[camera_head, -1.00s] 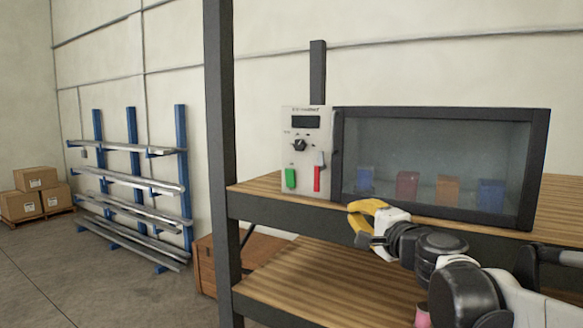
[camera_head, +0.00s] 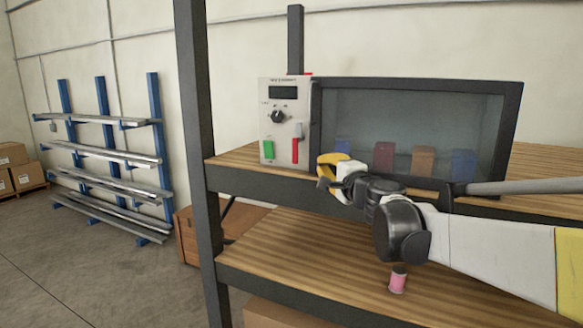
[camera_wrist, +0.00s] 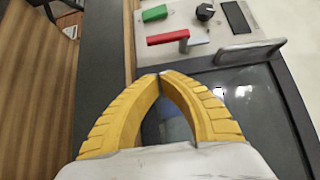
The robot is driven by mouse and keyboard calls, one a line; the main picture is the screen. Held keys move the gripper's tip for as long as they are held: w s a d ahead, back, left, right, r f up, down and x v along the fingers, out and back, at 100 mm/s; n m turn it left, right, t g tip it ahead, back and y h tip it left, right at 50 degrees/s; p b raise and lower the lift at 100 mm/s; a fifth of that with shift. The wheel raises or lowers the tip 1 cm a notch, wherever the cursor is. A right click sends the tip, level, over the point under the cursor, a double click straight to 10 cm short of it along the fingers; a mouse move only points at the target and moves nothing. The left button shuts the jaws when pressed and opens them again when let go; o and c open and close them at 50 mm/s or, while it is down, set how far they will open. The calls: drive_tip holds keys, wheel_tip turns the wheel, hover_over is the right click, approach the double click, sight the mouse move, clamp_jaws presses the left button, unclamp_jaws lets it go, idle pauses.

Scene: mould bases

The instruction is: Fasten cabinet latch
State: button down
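The cabinet (camera_head: 410,85) has a dark frame and a glass door that looks shut. On its left is a pale control panel (camera_head: 284,90) with a display, a black knob, a green button (camera_head: 268,150) and a red lever on a grey mount, which looks like the latch (camera_head: 295,150). In the wrist view the red lever (camera_wrist: 168,38) lies crosswise beyond my fingertips, apart from them. A grey handle (camera_wrist: 250,52) stands on the door edge. My gripper (camera_wrist: 160,76) has its yellow fingertips together with nothing between them; it also shows before the door's lower left corner (camera_head: 326,166).
The cabinet stands on a wooden shelf (camera_head: 232,162) with a dark upright post (camera_head: 198,150) at left. Several coloured blocks show behind the glass. A pink spool-like item (camera_head: 397,282) stands on the lower shelf. A blue rack with metal bars (camera_head: 105,157) is far left.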

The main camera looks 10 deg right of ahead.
sight(309, 160)
drive_tip(key=w+a, duration=0.2)
drive_tip(key=w, duration=0.1)
drive_tip(key=w+a+p, duration=0.1)
drive_tip(key=shift+w+r, duration=0.1)
drive_tip(key=shift+w, duration=0.15)
drive_tip(key=shift+w+a, duration=0.2)
drive_tip(key=shift+a, duration=0.2)
drive_tip(key=shift+w, duration=0.1)
drive_tip(key=shift+d, duration=0.25)
